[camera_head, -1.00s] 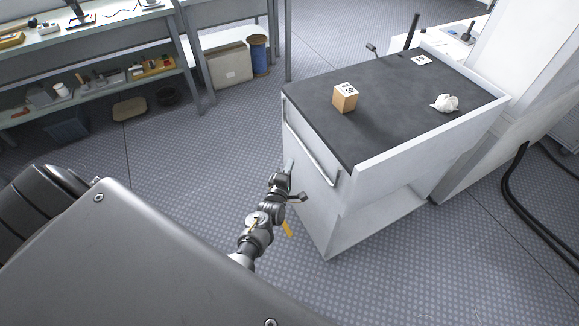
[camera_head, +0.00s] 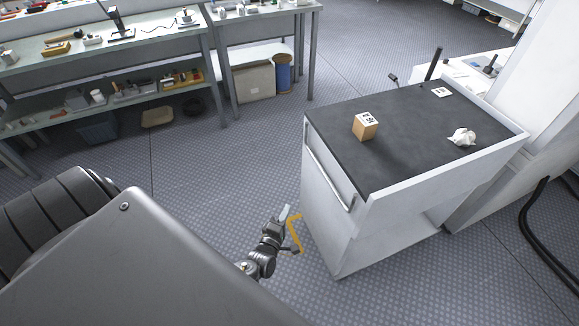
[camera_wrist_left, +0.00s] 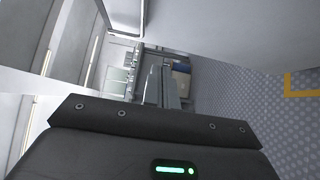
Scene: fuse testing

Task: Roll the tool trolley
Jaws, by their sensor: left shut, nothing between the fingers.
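The tool trolley (camera_head: 385,222) is a white cabinet with a dark top, standing right of centre in the head view. A metal handle bar (camera_head: 328,181) runs along its near left side. My left gripper (camera_head: 285,212) is shut and empty, low and to the left of the handle, apart from it. In the left wrist view the shut fingers (camera_wrist_left: 163,88) point away from the camera, and a pale panel (camera_wrist_left: 215,30), probably the trolley's side, fills the upper right. My right gripper is not in view.
A cardboard box (camera_head: 366,127) and a crumpled white thing (camera_head: 461,137) sit on the trolley top. A yellow floor mark (camera_head: 295,236) lies beside its base. Workbenches (camera_head: 110,50) stand at the back left. A white cabinet and black cables (camera_head: 543,240) are at right. Floor left of the trolley is clear.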

